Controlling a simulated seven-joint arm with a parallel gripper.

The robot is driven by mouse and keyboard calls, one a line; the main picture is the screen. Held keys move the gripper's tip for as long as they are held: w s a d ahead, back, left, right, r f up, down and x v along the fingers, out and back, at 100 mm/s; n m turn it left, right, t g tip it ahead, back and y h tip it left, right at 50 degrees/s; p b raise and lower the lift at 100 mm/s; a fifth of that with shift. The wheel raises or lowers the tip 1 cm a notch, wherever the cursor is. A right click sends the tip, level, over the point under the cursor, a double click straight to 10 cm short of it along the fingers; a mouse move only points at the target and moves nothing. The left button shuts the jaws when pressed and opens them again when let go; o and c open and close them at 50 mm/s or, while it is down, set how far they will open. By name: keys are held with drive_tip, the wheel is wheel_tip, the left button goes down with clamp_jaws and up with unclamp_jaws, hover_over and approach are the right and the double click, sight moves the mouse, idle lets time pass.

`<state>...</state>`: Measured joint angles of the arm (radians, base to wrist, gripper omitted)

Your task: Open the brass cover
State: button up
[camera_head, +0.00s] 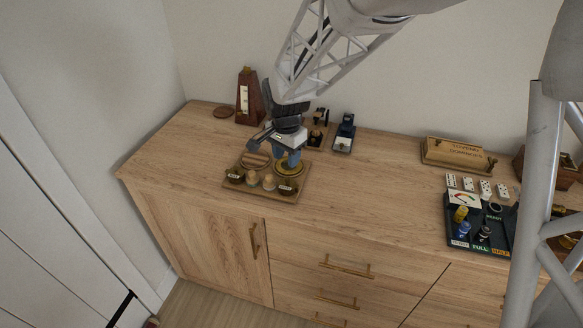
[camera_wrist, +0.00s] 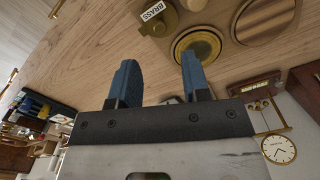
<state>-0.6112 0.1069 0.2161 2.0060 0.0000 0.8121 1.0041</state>
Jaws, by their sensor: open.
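A wooden tray (camera_head: 262,195) sits on the cabinet top, left of the middle. It bears a round brass-coloured piece (camera_head: 288,170), seen in the wrist view as a disc with a bright rim (camera_wrist: 197,46), probably the brass cover. A small label reading BRASS (camera_wrist: 152,11) lies beside a dark brass knob (camera_wrist: 160,22). A wooden disc (camera_head: 255,160) is also on the tray. My gripper (camera_head: 291,158) is over the tray's back right, partly covering the brass piece. Its blue fingers are apart, with nothing visible between them (camera_wrist: 158,70). Contact with the brass piece cannot be told.
A metronome (camera_head: 244,97) stands behind left, and small dark stands (camera_head: 344,133) behind right. A domino box (camera_head: 457,156) and a black tray (camera_head: 458,229) are farther right. The cabinet top (camera_head: 380,195) between is clear.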

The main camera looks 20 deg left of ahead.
sight(287, 178)
drive_tip(key=shift+f, duration=3.85)
clamp_jaws()
